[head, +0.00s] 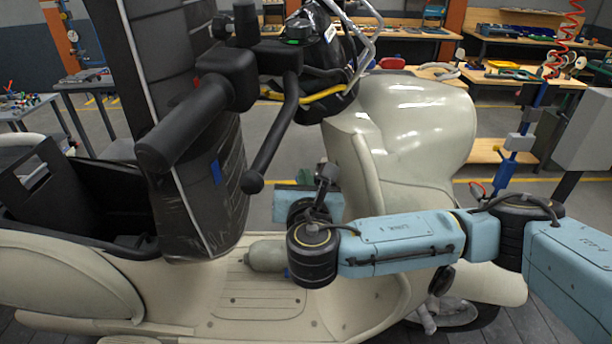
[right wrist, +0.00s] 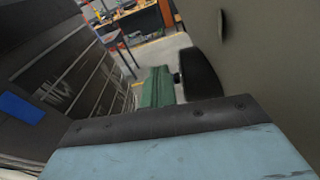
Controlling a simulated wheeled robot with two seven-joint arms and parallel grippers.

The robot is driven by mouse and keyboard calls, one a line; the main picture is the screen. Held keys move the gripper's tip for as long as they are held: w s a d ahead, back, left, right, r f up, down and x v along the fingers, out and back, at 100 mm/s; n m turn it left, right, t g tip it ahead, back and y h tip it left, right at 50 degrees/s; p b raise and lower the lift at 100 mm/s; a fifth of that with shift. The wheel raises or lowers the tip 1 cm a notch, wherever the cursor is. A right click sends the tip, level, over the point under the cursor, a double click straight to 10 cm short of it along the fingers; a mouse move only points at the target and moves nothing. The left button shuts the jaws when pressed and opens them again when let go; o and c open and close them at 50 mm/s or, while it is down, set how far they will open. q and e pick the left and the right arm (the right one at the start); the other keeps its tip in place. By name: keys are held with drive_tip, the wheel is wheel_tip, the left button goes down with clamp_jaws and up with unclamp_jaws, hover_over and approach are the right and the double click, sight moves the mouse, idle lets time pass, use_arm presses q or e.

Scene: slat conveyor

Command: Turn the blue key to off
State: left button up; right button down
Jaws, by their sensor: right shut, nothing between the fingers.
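A large cream scooter (head: 400,125) stands in front of me, with black handlebars at its top left. I cannot make out the blue key or its lock in either view; a small blue patch (head: 214,172) lies on a dark wrapped stack and is not clearly a key. My right gripper (head: 327,173) is beside the inner side of the scooter's front shield, above the footboard. It is shut and empty, and its fingertips are hard to make out. In the right wrist view, a black rounded part (right wrist: 202,74) sits against the cream panel. My left gripper is not in view.
A pale cylinder (head: 266,256) is on the footboard. Workbenches (head: 520,75) stand far behind across open floor.

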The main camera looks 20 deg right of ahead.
drive_tip(key=r+p+v, duration=0.1)
drive_tip(key=p+v, duration=0.4)
drive_tip(key=v, duration=0.3)
idle(0.7)
idle(0.3)
